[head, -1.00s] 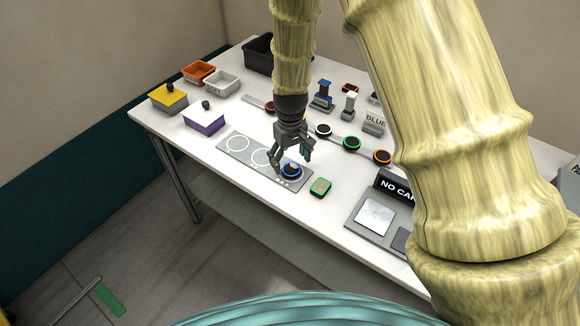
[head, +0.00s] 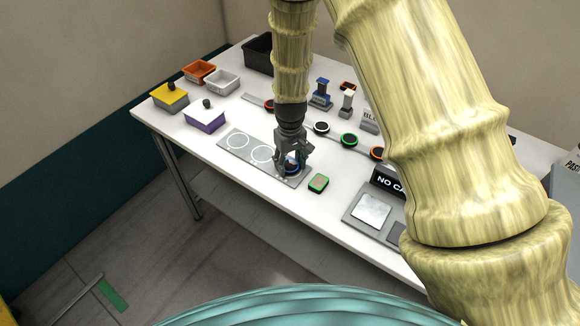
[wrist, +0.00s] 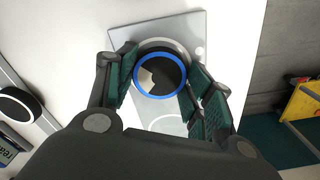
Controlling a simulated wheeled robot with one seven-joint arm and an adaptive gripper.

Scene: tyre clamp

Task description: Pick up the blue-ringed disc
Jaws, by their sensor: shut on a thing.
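The blue-ringed disc (wrist: 158,75) has a dark top with a pale patch and lies over the end circle of the grey plate (wrist: 115,38). In the head view the disc (head: 292,169) shows partly behind my fingers, at the right end of the plate (head: 234,143). My gripper (head: 291,166) points down at it. In the wrist view my gripper (wrist: 160,88) has its green-padded fingers on both sides of the disc, shut on it. Whether the disc is clear of the plate cannot be told.
A green-edged block (head: 318,183) lies close to the right of the gripper. White-, green- and orange-ringed discs (head: 349,140) sit on a strip behind. A yellow-lidded box (head: 169,97) and a purple box (head: 205,118) stand at left. The plate's other two circles are empty.

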